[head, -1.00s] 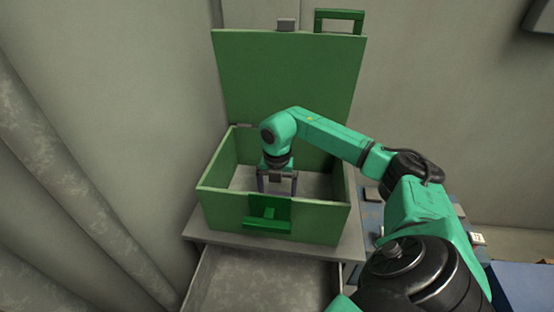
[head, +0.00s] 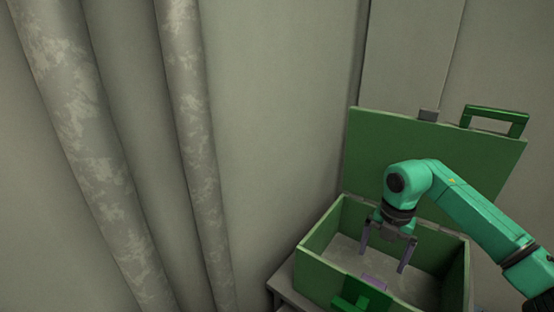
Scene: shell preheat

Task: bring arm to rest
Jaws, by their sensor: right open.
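My right arm comes in from the right side of the head view and bends down over an open green box. My right gripper (head: 384,262) is inside the box opening, pointing down, with its two fingers spread apart and nothing visible between them. The green box (head: 318,285) stands with its lid (head: 430,150) raised at the back. A small purple thing (head: 374,282) shows just below the fingers, by the box's front wall; what it is I cannot tell. My left gripper is not in view.
The box stands on a grey surface (head: 285,284) at the lower right. The lid's handle (head: 495,120) sticks up at the top. Pale walls and vertical grey pipes (head: 200,150) fill the left. The space left of the box is free.

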